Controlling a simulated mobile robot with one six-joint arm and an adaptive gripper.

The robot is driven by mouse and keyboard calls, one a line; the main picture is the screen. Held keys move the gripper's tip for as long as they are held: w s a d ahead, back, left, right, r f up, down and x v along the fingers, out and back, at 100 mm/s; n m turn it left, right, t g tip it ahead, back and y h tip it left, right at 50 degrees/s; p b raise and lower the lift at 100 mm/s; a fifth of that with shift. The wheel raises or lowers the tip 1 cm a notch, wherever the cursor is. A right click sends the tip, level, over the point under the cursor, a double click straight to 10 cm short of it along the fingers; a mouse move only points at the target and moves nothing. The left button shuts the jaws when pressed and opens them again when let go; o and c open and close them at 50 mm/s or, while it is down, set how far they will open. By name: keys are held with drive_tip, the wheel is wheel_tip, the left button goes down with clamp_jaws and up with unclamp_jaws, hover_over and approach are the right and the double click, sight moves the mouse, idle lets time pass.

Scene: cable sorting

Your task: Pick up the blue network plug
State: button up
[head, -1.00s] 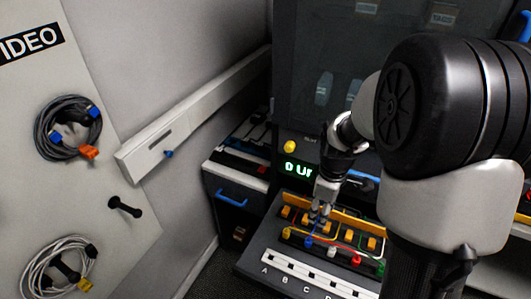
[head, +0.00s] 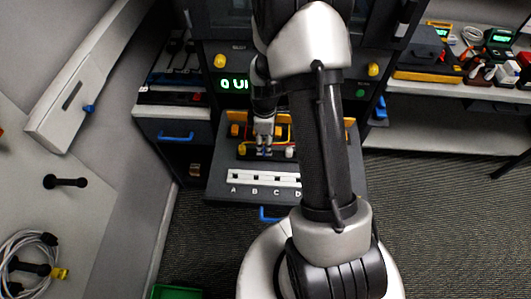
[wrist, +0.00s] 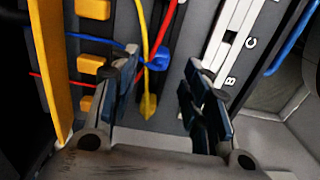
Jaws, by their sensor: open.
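The blue network plug (wrist: 158,59) lies on the dark tray between a row of orange blocks and a lettered white strip. Its blue cable runs left in the wrist view. My gripper (wrist: 161,66) is open, with one finger on each side of the plug. Contact cannot be told. In the head view my gripper (head: 264,151) points down over the tray and hides the blue plug. A yellow plug (wrist: 147,106) lies close to the blue one, also between the fingers. A red cable passes beside the blue plug.
The white strip (head: 262,179) has slots lettered A to D, with my arm covering its right end. A white plug (head: 290,151) lies right of my gripper. Orange blocks (wrist: 91,65) line a yellow rail (wrist: 50,70). A blue drawer handle (head: 176,136) is at left.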

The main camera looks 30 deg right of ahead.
wheel_tip(320, 180, down, 5)
drive_tip(key=shift+d+f+b, duration=0.15)
drive_tip(key=shift+f+b, duration=0.05)
drive_tip(key=shift+b, duration=0.9)
drive_tip(key=shift+r, duration=0.1)
drive_tip(key=shift+c, duration=0.5)
clamp_jaws()
